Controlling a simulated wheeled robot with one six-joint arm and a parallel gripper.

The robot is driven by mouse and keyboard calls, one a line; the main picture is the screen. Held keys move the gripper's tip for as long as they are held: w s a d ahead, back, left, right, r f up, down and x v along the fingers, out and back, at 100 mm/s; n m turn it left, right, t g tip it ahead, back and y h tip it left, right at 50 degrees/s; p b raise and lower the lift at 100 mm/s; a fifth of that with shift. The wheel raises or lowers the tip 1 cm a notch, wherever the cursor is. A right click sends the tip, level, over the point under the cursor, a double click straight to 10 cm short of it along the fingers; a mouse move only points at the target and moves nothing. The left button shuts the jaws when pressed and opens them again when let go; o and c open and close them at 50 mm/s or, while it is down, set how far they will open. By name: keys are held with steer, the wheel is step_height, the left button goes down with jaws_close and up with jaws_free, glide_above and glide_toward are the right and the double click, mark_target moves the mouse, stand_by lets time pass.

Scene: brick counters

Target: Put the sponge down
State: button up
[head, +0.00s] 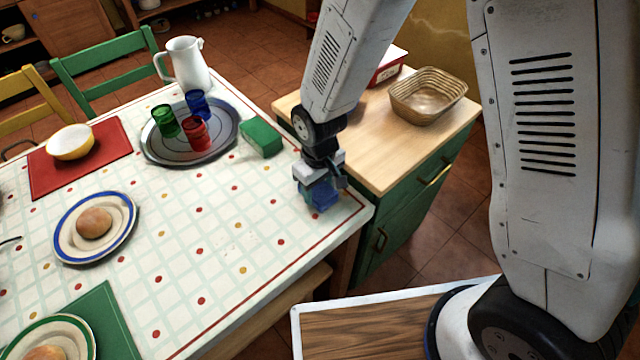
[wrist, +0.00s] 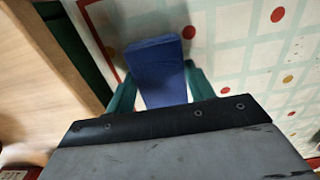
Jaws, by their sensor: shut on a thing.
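My gripper (head: 319,188) is shut on a blue sponge (head: 323,196), low over the right corner of the table (head: 225,275). In the wrist view the blue sponge (wrist: 157,72) sits between the two teal fingers of my gripper (wrist: 160,90), with the checked tablecloth beyond it. I cannot tell whether the sponge touches the table. The sponge's near end is hidden by the gripper body in the wrist view.
A green block (head: 261,137) lies left of my gripper, beside a round tray (head: 160,150) with three cups. A wooden-topped green cabinet (head: 385,165) with a basket (head: 428,95) stands right. The cloth in front of the gripper is clear.

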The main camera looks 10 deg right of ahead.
mark_target(319, 189)
steer(key=shift+f, duration=0.15)
steer(key=o, duration=1)
steer(key=s+d+r+m, duration=0.1)
steer(key=d+r, duration=0.2)
steer(key=r, duration=0.6)
steer(key=s+d+r, duration=0.1)
steer(key=d+r, duration=0.2)
steer(key=r, duration=0.7)
steer(key=s+d+r+m, duration=0.3)
steer(key=s+d+r, duration=0.3)
steer(key=s+d, duration=0.1)
steer(key=s+d+r+m+t, duration=0.1)
steer(key=s+d+r, duration=0.4)
steer(key=s, duration=0.5)
steer(key=d+m, duration=0.1)
steer(key=d, duration=0.1)
steer(key=shift+s+d+r+m, duration=0.15)
steer(key=shift+d+r+m, duration=0.2)
steer(key=shift+r+m, duration=0.05)
